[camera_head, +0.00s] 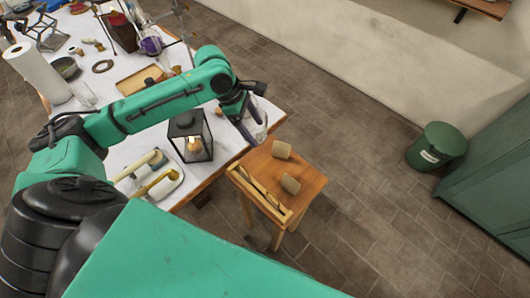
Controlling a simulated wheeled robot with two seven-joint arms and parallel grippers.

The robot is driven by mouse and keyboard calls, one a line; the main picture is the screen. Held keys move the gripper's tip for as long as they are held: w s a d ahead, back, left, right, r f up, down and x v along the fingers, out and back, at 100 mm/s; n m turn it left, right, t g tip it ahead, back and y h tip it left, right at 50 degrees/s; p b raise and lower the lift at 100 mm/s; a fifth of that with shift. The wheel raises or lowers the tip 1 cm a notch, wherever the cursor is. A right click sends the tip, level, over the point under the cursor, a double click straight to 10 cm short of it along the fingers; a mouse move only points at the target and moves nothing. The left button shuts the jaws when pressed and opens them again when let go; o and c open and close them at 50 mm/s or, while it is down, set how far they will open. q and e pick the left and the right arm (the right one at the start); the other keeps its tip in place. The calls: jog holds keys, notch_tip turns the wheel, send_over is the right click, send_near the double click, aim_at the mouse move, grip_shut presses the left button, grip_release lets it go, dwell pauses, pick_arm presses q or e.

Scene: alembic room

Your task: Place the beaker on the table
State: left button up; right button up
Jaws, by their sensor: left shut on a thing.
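A clear glass beaker (256,127) is at the end of my left arm, over the right edge of the long white-topped table (105,125). My left gripper (246,112) is shut on the beaker; its fingers and part of the glass are hard to make out. The beaker seems to be above the gap between the long table and a small wooden table (309,181); I cannot tell its height. My right gripper is not in view.
A black lantern (190,136) stands on the white table near the gripper. A tray (139,81), a paper roll (37,72) and glassware crowd the far part. A green bin (436,147) is at right; the floor between is clear.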

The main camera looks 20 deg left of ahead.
pick_arm(q)
notch_tip(320, 180, down, 6)
jog(key=shift+s+r, duration=0.1)
jog(key=f, duration=0.6)
jog(key=shift+w+f, duration=0.3)
jog(key=shift+f, duration=0.6)
jog(key=o, duration=1.2)
jog(key=shift+c, duration=0.2)
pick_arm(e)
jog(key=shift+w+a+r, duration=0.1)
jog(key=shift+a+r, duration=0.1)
